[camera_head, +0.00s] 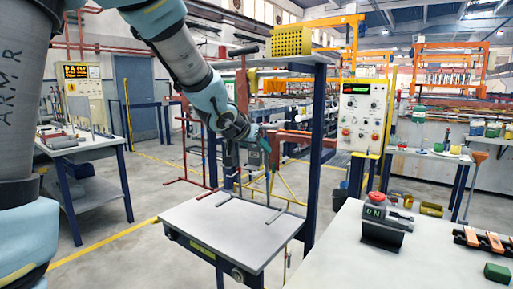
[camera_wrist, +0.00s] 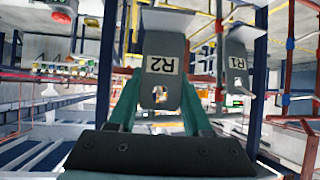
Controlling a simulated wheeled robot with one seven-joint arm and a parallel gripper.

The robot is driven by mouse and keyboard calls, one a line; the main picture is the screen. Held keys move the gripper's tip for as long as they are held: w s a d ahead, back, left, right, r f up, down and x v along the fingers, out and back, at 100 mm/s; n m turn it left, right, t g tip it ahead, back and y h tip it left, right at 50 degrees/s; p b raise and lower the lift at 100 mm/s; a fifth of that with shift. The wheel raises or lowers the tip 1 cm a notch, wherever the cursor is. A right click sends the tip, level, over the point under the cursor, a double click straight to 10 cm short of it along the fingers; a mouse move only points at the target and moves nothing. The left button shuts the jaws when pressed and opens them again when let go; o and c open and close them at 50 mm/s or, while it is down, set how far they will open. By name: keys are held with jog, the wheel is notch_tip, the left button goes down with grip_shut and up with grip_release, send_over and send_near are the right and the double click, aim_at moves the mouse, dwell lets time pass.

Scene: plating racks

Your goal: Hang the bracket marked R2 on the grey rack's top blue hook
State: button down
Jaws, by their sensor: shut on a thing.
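The grey bracket marked R2 (camera_wrist: 160,68) is between my gripper's two teal fingers in the wrist view, and its label appears upside down. My gripper (camera_wrist: 161,98) is shut on this bracket. In the head view my gripper (camera_head: 267,142) is small and partly lost against the frames behind it, above the white-topped table; the bracket is hard to make out there. A thin dark stand with feet (camera_head: 238,184) is at this table under my arm. Whether it is the grey rack, and where its top blue hook is, I cannot tell.
A second bracket marked R1 (camera_wrist: 236,58) hangs to the right of R2 in the wrist view. Red bars (camera_head: 188,150) and yellow bars (camera_head: 290,192) stand around the table (camera_head: 215,228). A dark blue post (camera_head: 317,150) rises close on the right. The table's front is clear.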

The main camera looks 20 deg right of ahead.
jog(key=shift+w+d+f, duration=0.1)
jog(key=shift+d+f, duration=0.05)
jog(key=shift+w+d+f, duration=0.1)
jog(key=shift+d+f, duration=0.1)
jog(key=shift+d, duration=0.1)
jog(key=shift+w+d+f+b, duration=0.15)
jog(key=shift+d+f+b, duration=0.1)
jog(key=shift+b, duration=0.15)
dwell(0.6)
dwell(0.3)
jog(key=shift+c, duration=1.2)
grip_release()
jog(key=shift+a, duration=0.1)
